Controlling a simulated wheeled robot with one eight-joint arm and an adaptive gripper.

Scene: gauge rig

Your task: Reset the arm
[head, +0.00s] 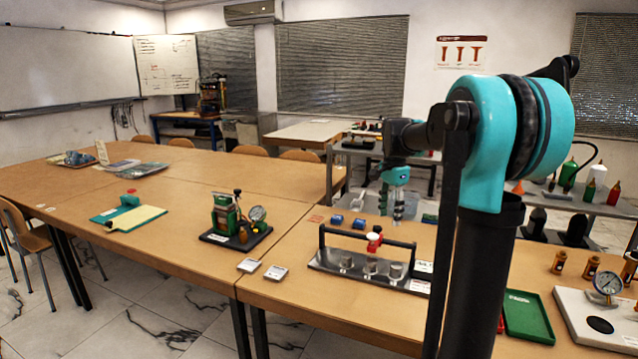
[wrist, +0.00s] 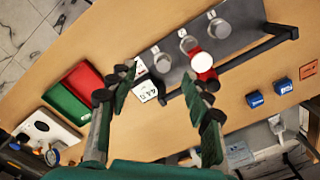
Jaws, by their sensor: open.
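My gripper (head: 392,205) hangs from my teal arm in the head view, above the table's far edge behind the gauge rig. In the wrist view my gripper (wrist: 163,88) has its two fingers spread wide apart with nothing between them. The rig is a metal plate (head: 325,260) with several steel cylinders, a black bar along it and a red-and-white knob (head: 374,240). In the wrist view the knob (wrist: 202,62) shows beyond the right finger, apart from it. My arm hides part of the table in the head view.
Two blue blocks (head: 337,220) lie behind the rig. A green tray (head: 528,316) and a white board with a gauge (head: 607,283) are at the right. A green device with a gauge (head: 226,214) stands left. The table between the devices is mostly bare.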

